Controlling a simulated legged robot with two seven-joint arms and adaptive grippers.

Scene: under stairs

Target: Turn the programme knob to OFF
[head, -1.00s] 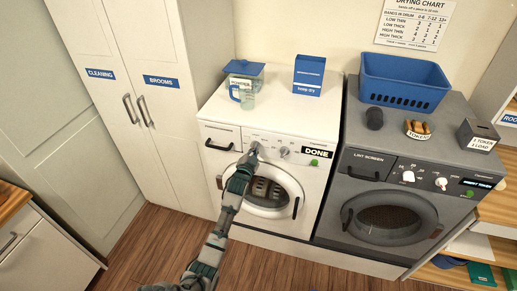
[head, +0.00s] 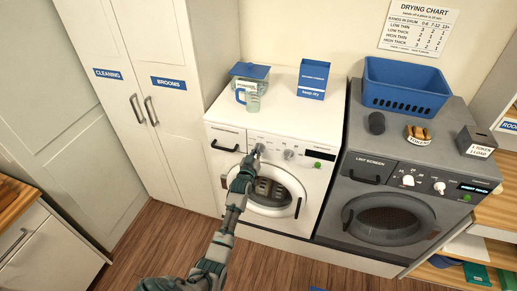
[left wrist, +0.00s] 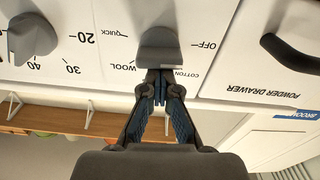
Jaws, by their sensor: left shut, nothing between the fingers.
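The white washing machine (head: 310,110) stands left of a dark grey dryer. Its programme knob (left wrist: 158,42) is grey and shows upside down in the left wrist view, amid the labels QUICK, WOOL, COTTON and OFF. In the head view the knob is mostly hidden by my left gripper (head: 255,154). The gripper's fingertips (left wrist: 160,84) are shut with nothing between them, right at the knob's edge; I cannot tell whether they touch it. My right gripper is not in view.
A second grey knob (left wrist: 32,38) with numbers sits beside the programme knob. The powder drawer (head: 226,140) is on the other side. A blue box (head: 312,80) and a clear jug (head: 250,98) stand on top. The grey dryer (head: 400,145) is to the right.

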